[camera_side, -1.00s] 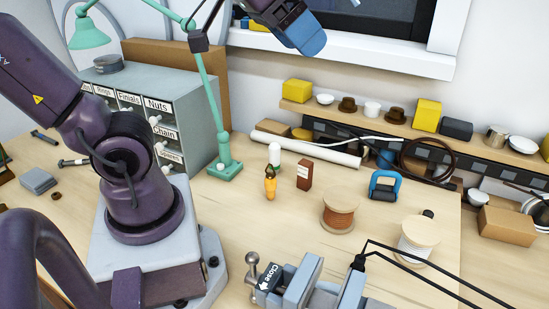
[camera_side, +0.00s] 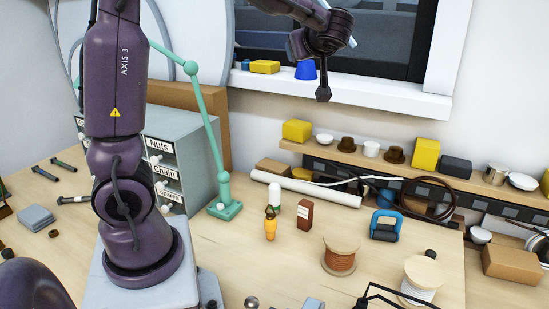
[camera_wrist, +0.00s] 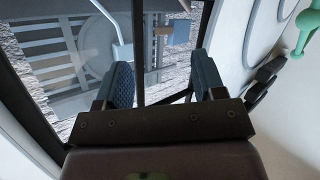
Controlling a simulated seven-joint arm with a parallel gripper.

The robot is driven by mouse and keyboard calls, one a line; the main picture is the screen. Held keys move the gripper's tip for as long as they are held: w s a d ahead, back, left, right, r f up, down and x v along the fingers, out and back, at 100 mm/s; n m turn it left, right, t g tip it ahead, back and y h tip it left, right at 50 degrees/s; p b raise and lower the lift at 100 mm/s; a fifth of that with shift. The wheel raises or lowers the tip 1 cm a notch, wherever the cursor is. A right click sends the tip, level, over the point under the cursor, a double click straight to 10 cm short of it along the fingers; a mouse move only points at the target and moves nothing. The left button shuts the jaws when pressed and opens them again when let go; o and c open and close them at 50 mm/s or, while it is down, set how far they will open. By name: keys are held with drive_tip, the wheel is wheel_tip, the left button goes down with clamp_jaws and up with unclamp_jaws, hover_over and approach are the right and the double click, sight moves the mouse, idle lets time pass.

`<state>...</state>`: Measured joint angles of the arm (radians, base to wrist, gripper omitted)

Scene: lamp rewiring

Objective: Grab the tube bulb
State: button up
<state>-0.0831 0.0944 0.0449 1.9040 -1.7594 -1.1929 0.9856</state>
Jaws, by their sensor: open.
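My gripper (camera_wrist: 161,64) is open in the wrist view, with its two dark blue fingers well apart and nothing between them. It faces the window. In the side view my wrist is high, in front of the window, and the fingers are not clear. A long white tube (camera_side: 318,192) lies on the table at the foot of the back wall. I cannot tell which of these, if any, is the tube bulb. My gripper is well above and apart from them.
A green lamp (camera_side: 224,210) stands beside the drawer cabinet (camera_side: 188,158). A shelf (camera_side: 430,180) and the window sill (camera_side: 390,90) run behind.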

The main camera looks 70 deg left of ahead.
drive_tip(key=s+f+n+g+h, duration=0.1)
drive_tip(key=s+f+n+g, duration=0.1)
drive_tip(key=s+f+g, duration=0.25)
approach(278, 189)
drive_tip(key=shift+g, duration=0.35)
drive_tip(key=x, duration=0.5)
drive_tip(key=shift+w+a+r, duration=0.15)
drive_tip(key=shift+w+a, duration=0.05)
drive_tip(key=shift+a, duration=0.2)
drive_tip(key=x, duration=0.7)
drive_tip(key=shift+s+f, duration=0.15)
drive_tip(key=shift+f, duration=0.2)
drive_tip(key=shift+c, duration=0.4)
drive_tip(key=c, duration=0.9)
